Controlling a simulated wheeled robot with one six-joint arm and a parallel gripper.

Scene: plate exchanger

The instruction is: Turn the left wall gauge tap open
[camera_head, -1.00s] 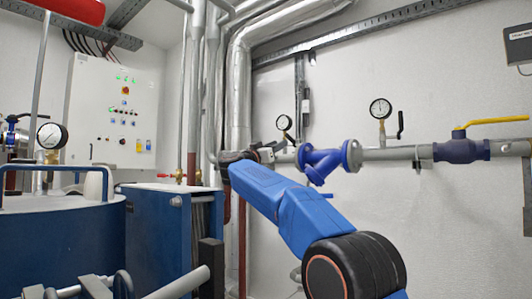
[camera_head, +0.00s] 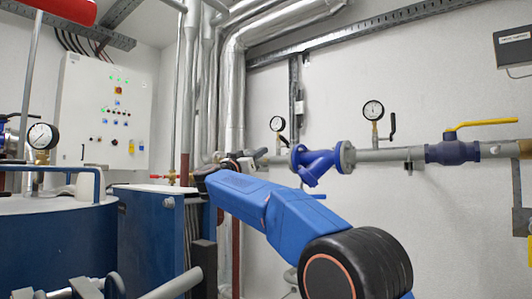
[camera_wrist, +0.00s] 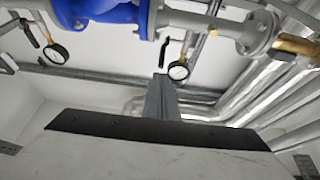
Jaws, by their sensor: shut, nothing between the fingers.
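The left wall gauge (camera_head: 278,124) is a small round white dial on the pipe, left of the blue strainer (camera_head: 318,163). In the wrist view the scene is upside down, and this gauge (camera_wrist: 178,72) hangs below the pipe. Its tap has a black handle (camera_wrist: 165,46) beside the gauge stem. My gripper (camera_wrist: 161,78) shows as narrow grey fingers held together, empty. In the picture its tips overlap the gauge's left side; I cannot tell the depth gap or any contact. In the head view my gripper is not clear beyond my blue arm.
The right gauge (camera_head: 373,110) has a black tap handle (camera_head: 392,124). A yellow-handled valve (camera_head: 455,151) sits further right on the same pipe. Silver vertical pipes (camera_head: 234,90) stand left of the left gauge. Blue tanks (camera_head: 60,235) fill the lower left.

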